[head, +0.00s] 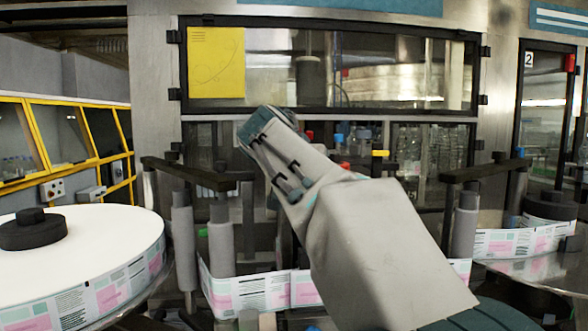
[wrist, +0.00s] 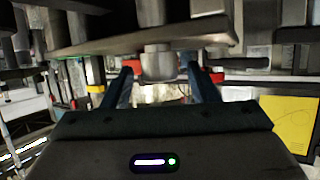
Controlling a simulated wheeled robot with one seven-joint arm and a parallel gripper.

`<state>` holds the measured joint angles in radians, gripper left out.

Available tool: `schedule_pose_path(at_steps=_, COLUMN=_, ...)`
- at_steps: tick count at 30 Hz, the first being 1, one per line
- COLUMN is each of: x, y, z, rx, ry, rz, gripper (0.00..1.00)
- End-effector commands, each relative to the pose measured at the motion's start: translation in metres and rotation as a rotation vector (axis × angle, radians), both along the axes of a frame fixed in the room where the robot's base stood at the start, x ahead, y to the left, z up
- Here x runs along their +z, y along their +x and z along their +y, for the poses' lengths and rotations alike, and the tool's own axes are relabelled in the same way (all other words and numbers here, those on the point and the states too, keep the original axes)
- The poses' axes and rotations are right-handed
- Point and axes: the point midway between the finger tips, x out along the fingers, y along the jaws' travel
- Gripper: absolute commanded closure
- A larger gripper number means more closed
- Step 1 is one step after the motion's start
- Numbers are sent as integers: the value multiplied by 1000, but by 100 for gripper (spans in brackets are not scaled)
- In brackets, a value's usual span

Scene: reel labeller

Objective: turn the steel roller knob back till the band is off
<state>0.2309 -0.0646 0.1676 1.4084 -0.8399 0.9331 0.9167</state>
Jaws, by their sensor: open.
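A short grey metal knob (wrist: 158,62), which looks like the steel roller knob, shows in the wrist view on a broad plate. My gripper (wrist: 162,84) is open, with one dark blue finger on each side of the knob in the picture. Gaps show between knob and fingers; I cannot tell how deep the knob sits between them. The band of printed white and pink labels (head: 250,291) runs across the front in the head view, passing behind my arm. My arm hides the knob and fingertips there.
A large white label reel (head: 95,240) with a black hub stands at left. Upright grey rollers (head: 183,245) stand under a dark bar (head: 190,174), with another dark bar (head: 485,171) at right. A glazed cabinet with a yellow sheet (head: 216,62) stands behind.

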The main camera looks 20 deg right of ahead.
Motion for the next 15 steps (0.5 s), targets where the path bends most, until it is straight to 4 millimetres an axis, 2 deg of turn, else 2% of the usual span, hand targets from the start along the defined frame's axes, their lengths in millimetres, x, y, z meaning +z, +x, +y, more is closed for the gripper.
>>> schedule_pose_path(at_steps=4, x=-4, y=7, z=-7, rx=0, ry=0, rz=0, gripper=46)
schedule_pose_path(at_steps=13, x=-5, y=8, z=-8, rx=1, ry=0, rz=0, gripper=46)
schedule_pose_path(at_steps=14, x=-5, y=8, z=-8, rx=0, ry=-1, rz=1, gripper=52)
schedule_pose_path(at_steps=15, x=-5, y=8, z=-8, rx=0, ry=-1, rz=1, gripper=63)
